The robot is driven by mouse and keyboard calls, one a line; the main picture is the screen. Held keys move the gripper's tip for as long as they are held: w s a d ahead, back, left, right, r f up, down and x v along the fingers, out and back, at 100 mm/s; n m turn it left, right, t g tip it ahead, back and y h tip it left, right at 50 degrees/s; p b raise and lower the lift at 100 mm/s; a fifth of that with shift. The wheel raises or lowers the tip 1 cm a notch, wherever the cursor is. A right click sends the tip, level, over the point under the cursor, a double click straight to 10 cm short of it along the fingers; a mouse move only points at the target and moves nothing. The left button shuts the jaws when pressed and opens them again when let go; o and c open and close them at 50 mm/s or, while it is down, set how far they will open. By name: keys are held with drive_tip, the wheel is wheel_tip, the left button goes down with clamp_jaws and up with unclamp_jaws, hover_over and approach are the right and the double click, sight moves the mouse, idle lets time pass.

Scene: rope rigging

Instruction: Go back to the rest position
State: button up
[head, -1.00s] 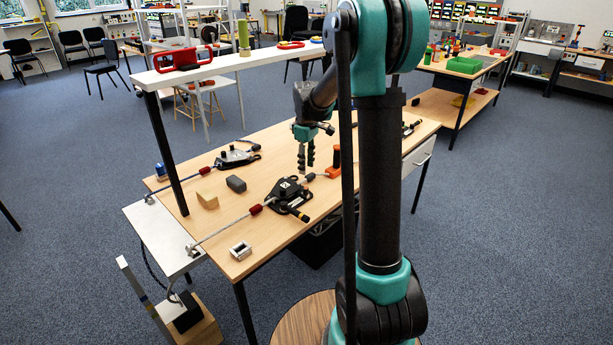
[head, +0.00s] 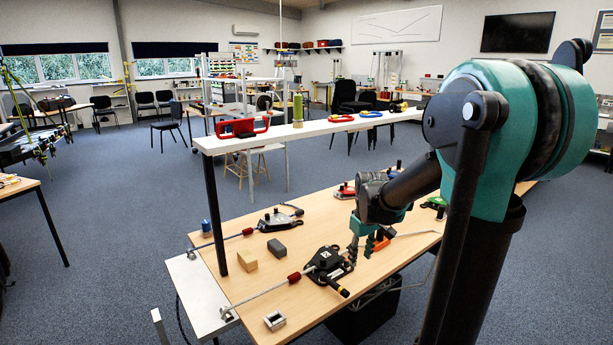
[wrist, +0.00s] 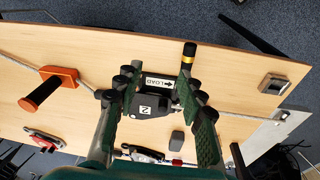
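My gripper (head: 362,248) hangs above the wooden table (head: 250,285), just right of a black rope device (head: 328,262) in the head view. In the wrist view my gripper (wrist: 155,88) is open, its two fingers spread apart with nothing held. The same black device (wrist: 150,105), marked "2" and "LOAD", shows below and between the fingers, partly hidden by them. A rope with a red sleeve (head: 294,277) runs from it to the table's left end. An orange piece with a dark handle (wrist: 45,92) lies left of the fingers.
A second rope device (head: 278,220), a grey block (head: 277,248), a wooden block (head: 246,261) and a metal bracket (head: 275,320) sit on the table. A white raised shelf (head: 300,131) with a red frame (head: 242,127) crosses above. Open floor lies left.

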drive_tip(key=s+f+m+t, duration=0.1)
drive_tip(key=s+f+m, duration=0.2)
drive_tip(key=s, duration=0.5)
drive_tip(key=s+d+f+m+t, duration=0.1)
drive_tip(key=s+f+m, duration=0.2)
drive_tip(key=s, duration=0.6)
drive_tip(key=shift+s+d+f+t, duration=0.15)
drive_tip(key=shift+s+f+t, duration=0.15)
drive_tip(key=shift+f, duration=0.2)
drive_tip(key=shift+o, duration=0.3)
